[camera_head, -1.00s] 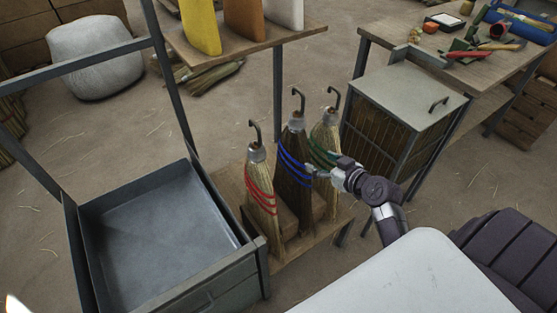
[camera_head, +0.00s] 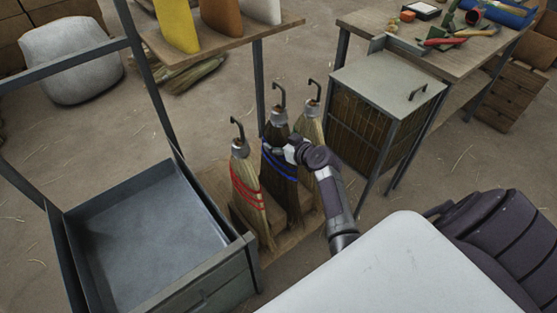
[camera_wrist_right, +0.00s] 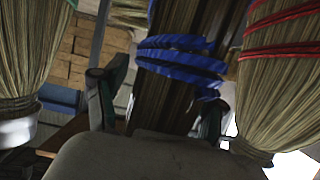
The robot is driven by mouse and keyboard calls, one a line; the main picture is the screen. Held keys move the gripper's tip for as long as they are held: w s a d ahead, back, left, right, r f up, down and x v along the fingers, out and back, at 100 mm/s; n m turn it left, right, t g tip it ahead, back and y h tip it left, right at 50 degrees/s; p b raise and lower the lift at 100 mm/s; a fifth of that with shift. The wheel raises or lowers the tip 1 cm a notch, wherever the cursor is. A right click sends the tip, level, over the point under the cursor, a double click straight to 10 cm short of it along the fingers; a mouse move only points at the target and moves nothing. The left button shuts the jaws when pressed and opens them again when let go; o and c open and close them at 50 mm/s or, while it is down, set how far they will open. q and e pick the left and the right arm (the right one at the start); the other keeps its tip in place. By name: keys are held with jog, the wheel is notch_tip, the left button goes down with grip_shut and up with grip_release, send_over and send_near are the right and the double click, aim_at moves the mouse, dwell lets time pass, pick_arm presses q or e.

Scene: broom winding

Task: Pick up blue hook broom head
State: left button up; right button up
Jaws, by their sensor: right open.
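The blue hook broom head (camera_head: 285,197) is dark brown with blue bands and a black hook on top. It stands between the red-banded broom head (camera_head: 247,187) and a pale one (camera_head: 312,130) partly behind my right arm. My right gripper (camera_head: 283,148) is at the upper part of the blue broom head, just below its collar. In the right wrist view my open right gripper (camera_wrist_right: 158,105) has one finger on each side of the dark bristles (camera_wrist_right: 165,105) and blue bands. I cannot tell whether the fingers touch them. My left gripper is out of view.
The brooms stand close together on a low wooden shelf (camera_head: 277,248). A grey metal tray (camera_head: 150,235) is at the left, and a cabinet (camera_head: 385,82) at the right. A shelf with coloured panels (camera_head: 225,40) is above and behind. A tool-covered table (camera_head: 400,35) is at the back right.

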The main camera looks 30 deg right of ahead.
grip_shut()
jog(key=shift+r, duration=0.1)
dwell(0.3)
jog(key=shift+r, duration=0.1)
